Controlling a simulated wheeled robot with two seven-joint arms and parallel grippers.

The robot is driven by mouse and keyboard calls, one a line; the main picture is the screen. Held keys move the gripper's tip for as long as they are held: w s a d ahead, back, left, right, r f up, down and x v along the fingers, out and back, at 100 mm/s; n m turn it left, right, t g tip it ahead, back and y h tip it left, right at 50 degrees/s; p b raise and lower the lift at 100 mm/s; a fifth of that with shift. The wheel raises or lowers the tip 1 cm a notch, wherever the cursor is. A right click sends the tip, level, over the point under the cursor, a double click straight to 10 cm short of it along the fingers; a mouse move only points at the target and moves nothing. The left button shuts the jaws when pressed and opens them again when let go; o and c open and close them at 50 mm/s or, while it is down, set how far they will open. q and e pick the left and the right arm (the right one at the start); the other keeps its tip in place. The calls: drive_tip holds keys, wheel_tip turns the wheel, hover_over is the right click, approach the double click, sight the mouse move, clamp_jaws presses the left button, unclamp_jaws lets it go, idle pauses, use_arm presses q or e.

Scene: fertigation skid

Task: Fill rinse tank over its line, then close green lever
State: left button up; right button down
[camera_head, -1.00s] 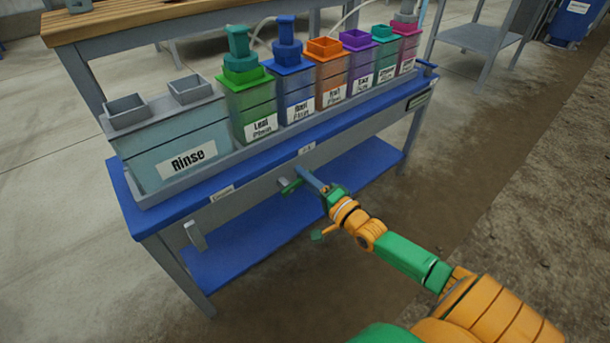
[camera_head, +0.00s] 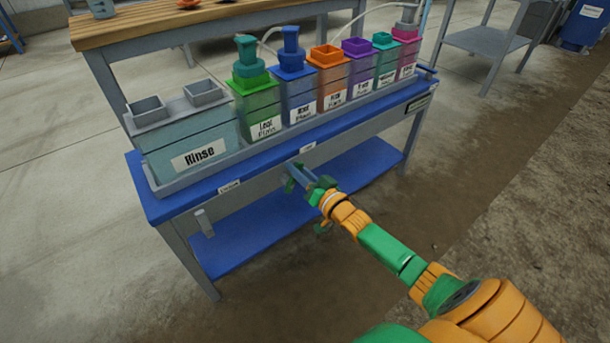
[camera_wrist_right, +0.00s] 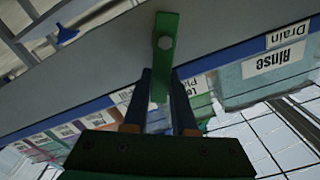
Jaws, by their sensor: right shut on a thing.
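The Rinse tank (camera_head: 190,138) is a teal box with grey open-topped fittings at the left end of the blue bench. A dark line crosses its front below the top; I cannot make out the water level. The green lever (camera_wrist_right: 167,40) hangs from a bolt on the bench's grey front panel in the right wrist view. My right gripper (camera_head: 296,178) is at that panel, below the middle of the bench. In the right wrist view its two fingers (camera_wrist_right: 163,100) are closed around the lever's free end. My left gripper is out of view.
Several coloured tanks, including a green one (camera_head: 258,107) and a blue one (camera_head: 298,92), stand right of the Rinse tank. A grey handle (camera_head: 204,223) hangs below the Drain label (camera_head: 229,187). A blue lower shelf (camera_head: 260,226) lies under the bench. Floor in front is open.

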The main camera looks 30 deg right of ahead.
drive_tip(key=shift+a+r+n+p, duration=0.2)
drive_tip(key=shift+a+n+p, duration=0.15)
drive_tip(key=shift+n, duration=0.55)
drive_tip(key=n, duration=0.1)
drive_tip(key=a+n+p, duration=0.1)
drive_tip(key=shift+s+r+n, duration=0.1)
drive_tip(key=shift+n, duration=0.2)
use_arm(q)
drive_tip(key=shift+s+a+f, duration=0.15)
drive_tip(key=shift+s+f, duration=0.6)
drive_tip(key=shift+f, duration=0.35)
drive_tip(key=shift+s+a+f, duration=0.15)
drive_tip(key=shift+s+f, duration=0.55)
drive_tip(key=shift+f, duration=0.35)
use_arm(e)
drive_tip(key=shift+a+n, duration=0.3)
drive_tip(key=shift+n, duration=0.4)
drive_tip(key=c, duration=0.7)
unclamp_jaws()
